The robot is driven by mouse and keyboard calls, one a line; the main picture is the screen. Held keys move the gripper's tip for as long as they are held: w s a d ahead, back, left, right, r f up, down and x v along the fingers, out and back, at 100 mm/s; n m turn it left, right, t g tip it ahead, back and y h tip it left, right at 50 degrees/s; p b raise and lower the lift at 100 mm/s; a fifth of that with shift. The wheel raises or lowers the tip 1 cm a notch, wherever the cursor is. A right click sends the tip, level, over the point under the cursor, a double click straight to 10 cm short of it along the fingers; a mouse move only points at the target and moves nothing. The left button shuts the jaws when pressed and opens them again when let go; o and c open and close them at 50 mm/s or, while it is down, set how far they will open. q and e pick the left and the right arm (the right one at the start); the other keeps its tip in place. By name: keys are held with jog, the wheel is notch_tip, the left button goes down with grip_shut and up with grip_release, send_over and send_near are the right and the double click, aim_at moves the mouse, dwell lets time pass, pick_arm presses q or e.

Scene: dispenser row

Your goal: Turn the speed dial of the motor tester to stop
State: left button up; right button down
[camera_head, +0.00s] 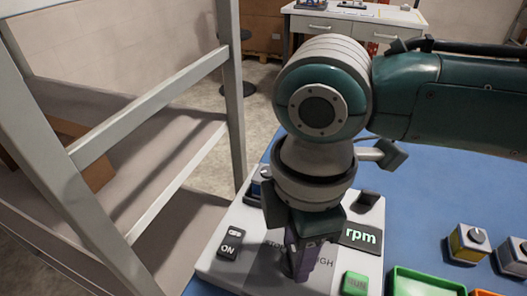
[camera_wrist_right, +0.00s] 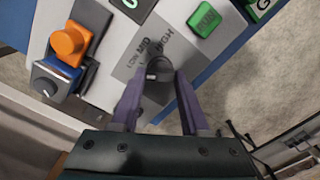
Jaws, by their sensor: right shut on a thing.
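The motor tester (camera_head: 222,258) is a pale panel on the blue table, with LOW, MID and HIGH lettering on a grey scale plate. My right gripper (camera_head: 303,272) points down over this plate. In the right wrist view its purple fingers (camera_wrist_right: 158,82) are shut on the speed dial (camera_wrist_right: 158,70), a small dark round knob beside the lettering. In the head view the gripper hides the dial and part of the scale. Which mark the dial points to cannot be told. My left gripper is not in view.
The tester also bears an ON switch (camera_head: 230,243), an rpm display (camera_head: 361,236) and a green RUN button (camera_head: 355,283). A green tray (camera_head: 425,283) stands right; a metal rack (camera_head: 75,165) stands left.

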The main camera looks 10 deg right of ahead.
jog(key=n+p, duration=0.1)
jog(key=n, duration=0.1)
jog(key=shift+r+n, duration=0.15)
jog(key=shift+n, duration=0.15)
jog(key=shift+n+p, duration=0.55)
jog(key=shift+n, duration=0.85)
jog(key=shift+c, duration=2)
grip_release()
notch_tip(320, 180, up, 10)
jog(key=p, duration=0.1)
